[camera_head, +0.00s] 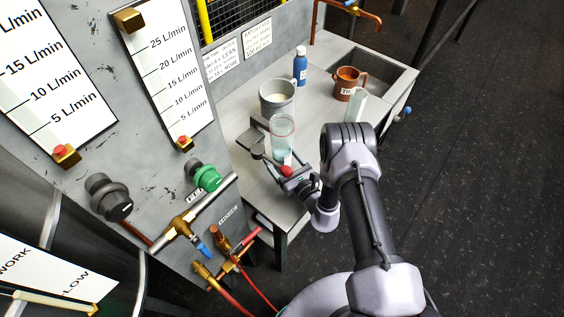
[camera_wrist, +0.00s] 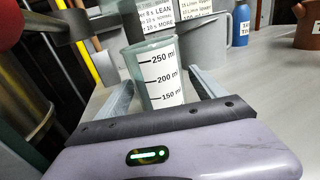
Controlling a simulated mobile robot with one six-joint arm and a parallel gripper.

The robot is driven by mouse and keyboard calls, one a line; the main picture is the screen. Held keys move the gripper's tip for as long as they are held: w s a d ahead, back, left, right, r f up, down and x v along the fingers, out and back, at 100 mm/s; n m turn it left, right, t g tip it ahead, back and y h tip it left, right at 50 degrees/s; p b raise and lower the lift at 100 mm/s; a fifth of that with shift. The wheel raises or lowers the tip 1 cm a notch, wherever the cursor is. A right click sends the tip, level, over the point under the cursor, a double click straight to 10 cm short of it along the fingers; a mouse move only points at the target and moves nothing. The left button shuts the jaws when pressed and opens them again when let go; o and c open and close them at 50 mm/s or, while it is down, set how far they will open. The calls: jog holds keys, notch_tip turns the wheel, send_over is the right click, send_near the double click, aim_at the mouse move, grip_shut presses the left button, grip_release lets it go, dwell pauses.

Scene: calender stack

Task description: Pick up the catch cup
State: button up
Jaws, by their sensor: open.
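The catch cup is a clear, tapered cup with ml marks (camera_head: 282,129), standing upright on the grey bench. In the wrist view the cup (camera_wrist: 163,80) stands between my fingers, its printed scale facing me. My gripper (camera_wrist: 162,88) is open, one finger to the left of the cup and one to the right; I cannot tell whether either touches it. In the head view my gripper (camera_head: 284,163) is at the near side of the cup, partly hidden by the wrist and a red knob.
A dark fixture (camera_head: 252,141) with a red knob (camera_head: 287,171) stands close left of the cup. A grey pitcher (camera_head: 277,96) is right behind it. A blue bottle (camera_head: 300,66), a copper mug (camera_head: 348,82) and a clear container (camera_head: 356,105) stand farther off. The panel rises at left.

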aim_at(287, 158)
grip_shut()
jog(key=shift+r, duration=0.15)
jog(key=shift+r+p, duration=0.8)
jog(key=shift+r, duration=0.75)
jog(key=shift+d+r, duration=0.15)
jog(key=shift+d, duration=0.05)
jog(key=s+d+p, duration=0.3)
jog(key=s+d, duration=0.8)
jog(key=d, duration=0.3)
